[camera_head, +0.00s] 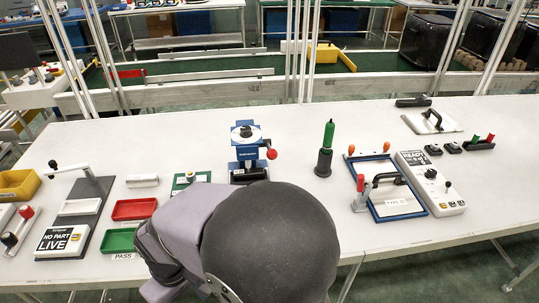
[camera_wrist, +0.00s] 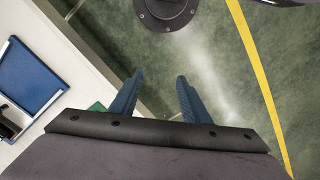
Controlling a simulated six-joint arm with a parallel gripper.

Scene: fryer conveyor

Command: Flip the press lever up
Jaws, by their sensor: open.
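A blue press (camera_head: 248,155) stands on the white table near the middle in the head view, with a pale round top. A red ball knob (camera_head: 271,154) sticks out at its right side, about halfway up the press; I take it as the end of the press lever. My arm hides part of the space in front of it. My gripper (camera_wrist: 158,92) shows in the wrist view with its two blue fingers apart and nothing between them. It is over the green floor beside the table edge, away from the press. The head view does not show the fingers.
A blue-framed board (camera_head: 373,212) and a white control box (camera_head: 430,185) lie right of the press. A green bottle-like tool (camera_head: 327,150) stands between. Red (camera_head: 134,209) and green (camera_head: 119,240) trays lie left. A yellow bin (camera_head: 18,185) sits at far left.

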